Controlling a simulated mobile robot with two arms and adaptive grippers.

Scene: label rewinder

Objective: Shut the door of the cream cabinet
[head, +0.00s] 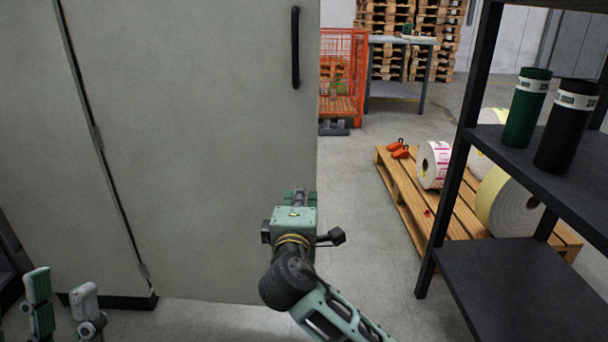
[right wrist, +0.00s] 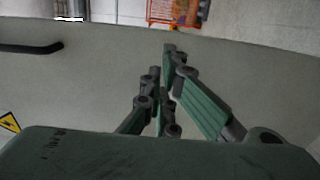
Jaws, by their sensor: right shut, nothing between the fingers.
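The cream cabinet (head: 35,110) stands at the left of the head view. Its door (head: 205,130) is a large flat panel with a black upright handle (head: 295,48) near its free right edge. Hinges show along its left side, and the door stands out past the cabinet's black base, so it looks open; how far I cannot tell. My right gripper (head: 297,195) is in front of the door's lower right part, shut and empty. In the right wrist view its fingertips (right wrist: 170,52) are together over the door face (right wrist: 90,75); contact is unclear. My left gripper (head: 62,282) is open at lower left.
A dark shelf rack (head: 520,285) with a green and a black cylinder stands close at the right. Behind it, a wooden pallet (head: 408,200) carries large rolls. An orange mesh cage (head: 343,75) is farther back. Clear floor lies between door and rack.

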